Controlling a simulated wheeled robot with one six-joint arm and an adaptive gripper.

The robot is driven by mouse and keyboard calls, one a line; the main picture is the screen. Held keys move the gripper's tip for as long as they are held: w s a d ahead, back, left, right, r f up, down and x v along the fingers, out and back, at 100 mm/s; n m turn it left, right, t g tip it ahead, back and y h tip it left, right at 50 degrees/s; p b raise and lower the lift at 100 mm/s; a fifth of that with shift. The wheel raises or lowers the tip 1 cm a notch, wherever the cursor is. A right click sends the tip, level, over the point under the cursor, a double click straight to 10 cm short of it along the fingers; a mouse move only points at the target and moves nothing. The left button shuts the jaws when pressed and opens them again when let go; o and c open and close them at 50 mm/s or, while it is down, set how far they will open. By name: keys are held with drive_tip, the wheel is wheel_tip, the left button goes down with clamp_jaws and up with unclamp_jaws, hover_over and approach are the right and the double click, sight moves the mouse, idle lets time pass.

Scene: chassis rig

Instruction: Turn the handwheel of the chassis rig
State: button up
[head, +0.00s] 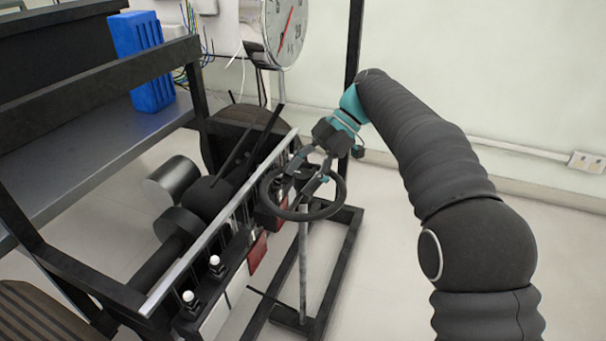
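The handwheel (340,199) is a dark ring lying nearly flat on top of a light upright post (303,265), at the right side of the chassis rig. My gripper (299,180) reaches down over the wheel from the upper right. Its two fingers are spread apart, with the tips low over the inside of the ring near the hub. I cannot tell whether the fingertips touch the wheel. The gripper and its fingers cover part of the hub and the far rim.
The rig's black frame (343,262) stands around the post. A rail (218,228) with white-topped knobs (189,297) runs left of the wheel. A round gauge (284,30) is behind. A blue container (143,62) stands on a grey shelf (95,140). Floor right of the rig is clear.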

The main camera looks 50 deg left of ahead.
sight(331, 188)
idle(0.4)
drive_tip(key=w+d+r+m, duration=0.1)
drive_tip(key=w+d+r+m+y, duration=0.1)
drive_tip(key=w, duration=0.1)
drive_tip(key=w+d+m, duration=0.1)
drive_tip(key=d, duration=0.1)
drive_tip(key=shift+w+r+t, duration=0.2)
drive_tip(key=shift+r+t, duration=0.2)
drive_tip(key=w+d+r+m+t+y, duration=0.1)
drive_tip(key=w+d+r+m+t, duration=0.15)
drive_tip(key=d+m, duration=0.45)
drive_tip(key=w+d+r+m+t, duration=0.1)
drive_tip(key=w+d+m+t, duration=0.15)
drive_tip(key=d, duration=0.85)
drive_tip(key=w+d+r+m+t+y, duration=0.15)
drive_tip(key=w+d+m, duration=0.35)
drive_tip(key=d, duration=0.5)
drive_tip(key=s+d+f+m+t+h, duration=0.1)
drive_tip(key=s+d+f+m+t, duration=0.1)
drive_tip(key=d, duration=0.7)
drive_tip(key=s+d+f+m+t+h, duration=0.2)
drive_tip(key=s+d+f+m, duration=0.2)
drive_tip(key=s+d+m, duration=0.3)
drive_tip(key=s+d+f+m+t+h, duration=0.2)
drive_tip(key=d+m, duration=0.6)
drive_tip(key=d, duration=0.5)
drive_tip(key=s+f+t, duration=0.1)
drive_tip(key=s, duration=0.1)
drive_tip(key=shift+s+d+f, duration=0.15)
drive_tip(key=shift+s+f, duration=0.2)
